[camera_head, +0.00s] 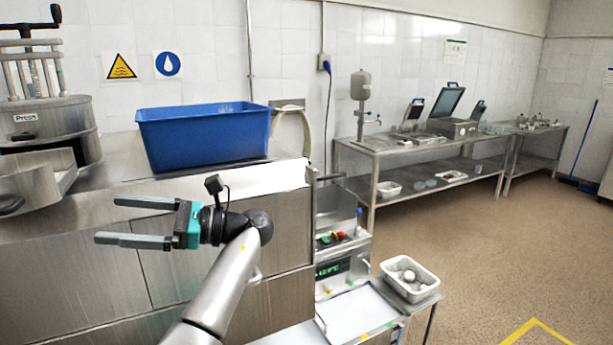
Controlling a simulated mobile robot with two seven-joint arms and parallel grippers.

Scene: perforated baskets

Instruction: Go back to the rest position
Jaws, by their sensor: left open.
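My left gripper (126,221) is open and empty. Its two grey fingers point to the left, one above the other in the picture, with a teal body behind them. It appears in front of the steel counter's front panels, below the blue basin. My left arm rises from the bottom of the picture to it. My right gripper is not in view.
A blue basin (205,137) stands on the steel counter (60,270). A press machine (45,120) is at the left. A white basket (410,281) with pale round items sits on a low stand. Steel tables (430,147) line the back wall. Brown floor is clear at right.

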